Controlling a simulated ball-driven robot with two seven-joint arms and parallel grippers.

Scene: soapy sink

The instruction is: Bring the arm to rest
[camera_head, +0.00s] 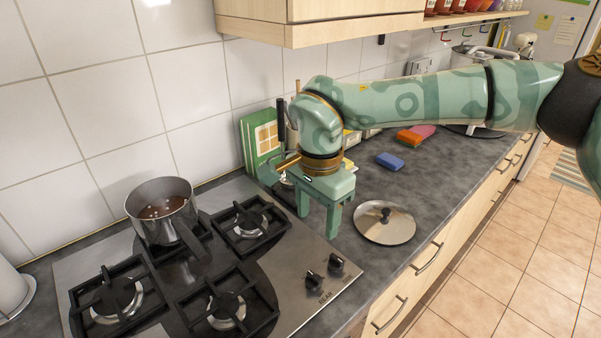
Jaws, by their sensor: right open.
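My right arm (420,100) is green and reaches in from the right over the counter. My right gripper (318,222) points down beside the right edge of the stove, with its two fingers apart and nothing seen between them. A round lid (384,223) with a dark knob lies on the counter just right of the gripper. My left gripper does not show.
A steel pot (163,208) with brown contents stands on the back left burner of the gas stove (300,285). A green book (262,140) leans at the wall behind my gripper. Blue (390,161) and orange (409,138) sponges lie on the counter. A cabinet (330,22) hangs above.

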